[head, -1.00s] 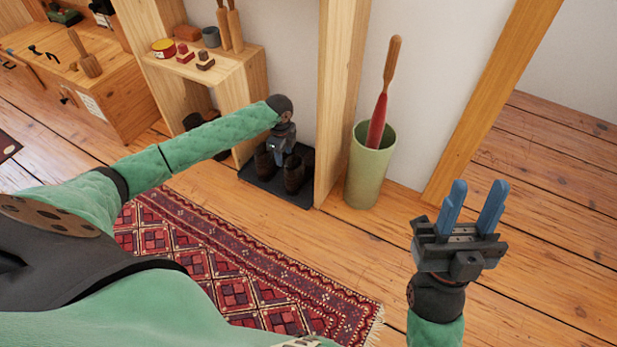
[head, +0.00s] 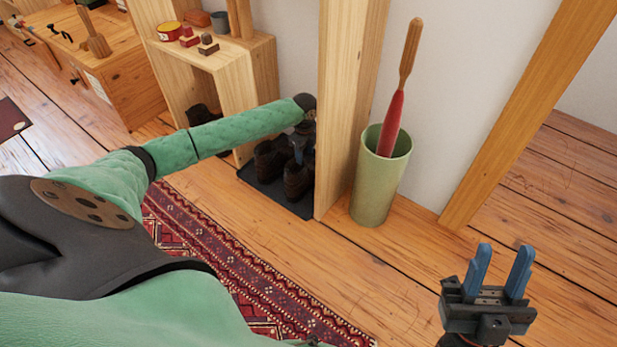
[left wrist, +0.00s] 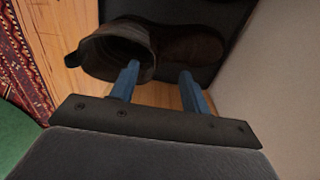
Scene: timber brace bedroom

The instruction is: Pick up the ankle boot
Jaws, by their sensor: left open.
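Dark brown ankle boots stand on a black tray (head: 250,180) by the wooden post. One boot (head: 297,182) is at the right front and another (head: 268,160) is to its left. My left gripper (head: 299,153) is open, pointing down at the boots, partly hidden by its own wrist and the post. In the left wrist view a boot (left wrist: 95,57) shows its open top. One blue finger of the left gripper (left wrist: 160,80) overlaps its rim; I cannot tell if it is inside. The other finger is apart to the right. My right gripper (head: 500,272) is open and empty over the floor.
The wooden post (head: 345,100) rises close beside the tray. A green bin (head: 372,190) with a red-and-wood handled tool stands right of it. A wooden shelf unit (head: 235,85) is at left. A patterned rug (head: 220,250) lies in front.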

